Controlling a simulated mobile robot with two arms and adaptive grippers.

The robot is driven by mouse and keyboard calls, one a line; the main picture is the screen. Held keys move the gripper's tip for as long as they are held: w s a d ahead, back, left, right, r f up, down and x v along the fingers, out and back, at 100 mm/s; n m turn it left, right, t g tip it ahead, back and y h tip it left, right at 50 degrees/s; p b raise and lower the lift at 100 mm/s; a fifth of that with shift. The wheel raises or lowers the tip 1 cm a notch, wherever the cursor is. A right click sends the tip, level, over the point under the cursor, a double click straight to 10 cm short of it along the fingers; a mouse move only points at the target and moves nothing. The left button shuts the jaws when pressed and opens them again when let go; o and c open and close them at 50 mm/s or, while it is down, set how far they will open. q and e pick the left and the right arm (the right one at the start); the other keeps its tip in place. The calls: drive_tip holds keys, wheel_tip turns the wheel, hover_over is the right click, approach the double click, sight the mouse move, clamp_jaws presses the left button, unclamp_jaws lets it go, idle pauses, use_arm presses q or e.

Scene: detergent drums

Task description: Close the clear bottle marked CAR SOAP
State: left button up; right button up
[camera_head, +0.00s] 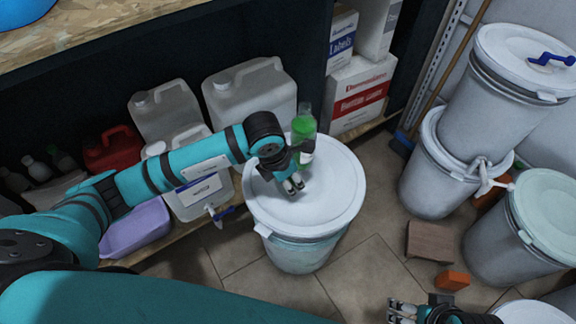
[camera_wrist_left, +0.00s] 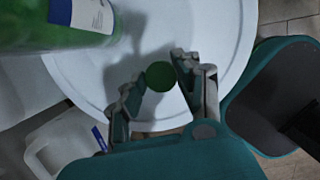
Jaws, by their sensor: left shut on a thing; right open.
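A clear bottle (camera_head: 304,127) with green liquid and a white label stands upright on the white drum lid (camera_head: 335,195), behind my left gripper (camera_head: 292,186). Its lettering is not readable, and no cap shows on its neck in the head view. In the left wrist view the bottle (camera_wrist_left: 60,38) fills the top left corner, with a blue and white label. A round green cap (camera_wrist_left: 160,76) sits between the fingertips of my left gripper (camera_wrist_left: 157,82), shut on it above the lid. My right gripper (camera_head: 402,309) is open and empty at the bottom edge, far from the bottle.
White jugs (camera_head: 250,92), a jug with a tap (camera_head: 203,188), a red can (camera_head: 112,148) and a purple basin (camera_head: 135,228) are on the low shelf at left. Stacked drums (camera_head: 497,95) stand at right. A brown block (camera_head: 430,241) lies on the floor.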

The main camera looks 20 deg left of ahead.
use_arm(q)
drive_tip(key=s+d, duration=0.1)
drive_tip(key=s, duration=0.2)
drive_tip(key=s+d, duration=0.1)
drive_tip(key=s, duration=0.2)
drive_tip(key=s+d+r, duration=0.1)
drive_tip(key=s, duration=0.2)
drive_tip(key=shift+d+p, duration=0.3)
drive_tip(key=shift+p, duration=0.1)
drive_tip(key=shift+s+d, duration=0.25)
drive_tip(key=shift+s, duration=0.4)
